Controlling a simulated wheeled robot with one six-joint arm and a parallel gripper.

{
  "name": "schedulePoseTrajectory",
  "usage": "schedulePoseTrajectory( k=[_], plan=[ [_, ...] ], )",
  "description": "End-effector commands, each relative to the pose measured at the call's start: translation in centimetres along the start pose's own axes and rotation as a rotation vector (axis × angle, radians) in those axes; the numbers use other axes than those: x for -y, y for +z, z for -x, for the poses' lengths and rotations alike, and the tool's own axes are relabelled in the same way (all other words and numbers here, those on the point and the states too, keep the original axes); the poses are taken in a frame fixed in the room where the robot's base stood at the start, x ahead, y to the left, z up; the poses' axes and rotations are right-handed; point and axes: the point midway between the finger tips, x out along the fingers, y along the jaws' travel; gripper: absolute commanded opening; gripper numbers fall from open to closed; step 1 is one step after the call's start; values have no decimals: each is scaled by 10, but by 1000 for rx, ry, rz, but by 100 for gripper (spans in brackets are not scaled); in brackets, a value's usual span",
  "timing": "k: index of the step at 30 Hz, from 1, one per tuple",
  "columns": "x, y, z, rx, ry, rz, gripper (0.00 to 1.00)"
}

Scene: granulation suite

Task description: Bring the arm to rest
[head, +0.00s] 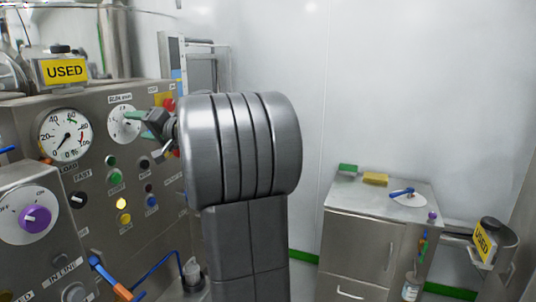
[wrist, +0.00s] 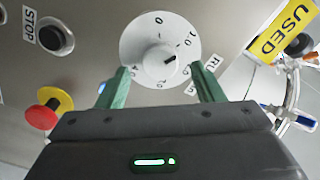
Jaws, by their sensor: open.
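My gripper (wrist: 160,70) is open in the wrist view, its two green fingers apart with nothing between them. They point at a white round dial (wrist: 180,22) with a grey knob (wrist: 158,58) at its middle. The fingertips lie to the left and right of the knob in the picture, with gaps showing; the depth between them and the panel cannot be told. In the head view my gripper (head: 150,122) is at the control panel (head: 92,165), in front of the dial (head: 119,127). My arm's thick grey link hides part of the panel and the gripper's rear.
A red button with a yellow collar (wrist: 42,115) and a black button (wrist: 55,38) are close by. A pressure-type gauge (head: 64,134), lamps and a purple knob (head: 36,218) are on the panel side. A steel cabinet (head: 360,245) stands right. Open wall space lies between.

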Motion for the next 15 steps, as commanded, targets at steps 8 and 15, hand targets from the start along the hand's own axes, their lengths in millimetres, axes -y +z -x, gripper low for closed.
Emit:
schedulePoseTrajectory(
  k=[8,15],
  plan=[
    [0,0,-20,1,0,-1,61],
    [0,0,-19,0,0,3,61]
  ],
)
